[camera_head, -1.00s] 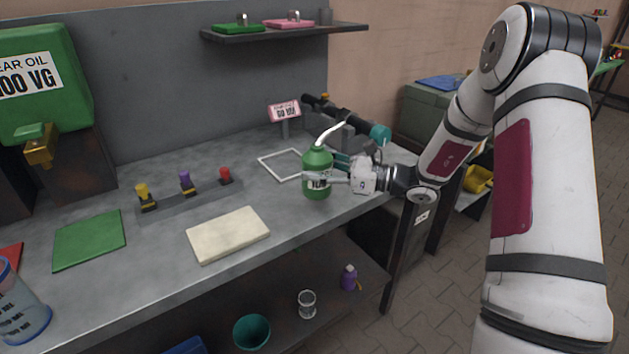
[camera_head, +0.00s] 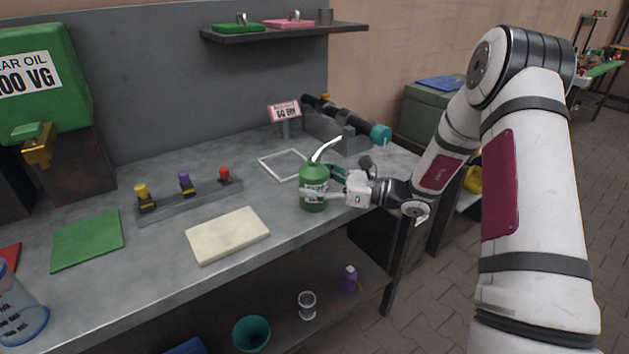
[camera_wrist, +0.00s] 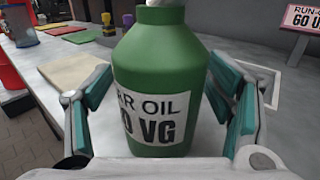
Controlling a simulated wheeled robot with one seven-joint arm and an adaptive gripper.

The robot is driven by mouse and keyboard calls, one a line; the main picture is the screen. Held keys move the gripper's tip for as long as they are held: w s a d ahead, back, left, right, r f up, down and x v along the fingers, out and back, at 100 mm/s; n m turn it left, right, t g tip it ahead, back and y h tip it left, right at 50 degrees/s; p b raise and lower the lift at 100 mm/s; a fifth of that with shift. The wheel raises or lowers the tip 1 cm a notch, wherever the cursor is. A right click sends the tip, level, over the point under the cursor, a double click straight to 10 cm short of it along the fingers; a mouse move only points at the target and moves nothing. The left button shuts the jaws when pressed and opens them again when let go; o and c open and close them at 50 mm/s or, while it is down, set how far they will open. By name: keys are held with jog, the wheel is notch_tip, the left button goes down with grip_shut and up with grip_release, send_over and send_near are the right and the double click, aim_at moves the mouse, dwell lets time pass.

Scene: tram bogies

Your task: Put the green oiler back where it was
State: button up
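The green oiler (camera_head: 313,174), a bottle with a pale curved spout, is upright near the front edge of the grey bench. It fills the middle of the wrist view (camera_wrist: 150,65), its black-and-white label facing my wrist. My gripper (camera_head: 322,194) reaches in from the right, its teal-padded fingers (camera_wrist: 160,105) on both sides of the bottle. A white square outline (camera_head: 262,163) lies empty on the bench behind the oiler.
A cream pad (camera_head: 228,236) lies left of the oiler. Behind are a rack (camera_head: 190,199) with coloured knobs, a small sign (camera_head: 284,111) and a dark cylinder with a teal end (camera_head: 380,135). The bench edge is close in front.

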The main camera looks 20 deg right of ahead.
jog(key=shift+r, duration=0.2)
jog(key=v, duration=1.2)
jog(key=s+a+r+n+g+h, duration=0.3)
jog(key=s+a+r+n+g, duration=0.2)
jog(key=s+a+n, duration=0.3)
jog(key=s+a+r+n+g+h, duration=0.2)
jog(key=s+a+r+n+g, duration=0.4)
jog(key=s+a, duration=0.3)
jog(key=s+d+n+t+h, duration=0.1)
jog(key=s+d+n+h, duration=0.2)
jog(key=s, duration=0.6)
jog(key=s+d+n+t+h, duration=0.2)
jog(key=s+d+n+h, duration=0.2)
jog(key=s+n+h, duration=0.3)
jog(key=shift+s+r+n, duration=0.4)
jog(key=shift+s, duration=0.45)
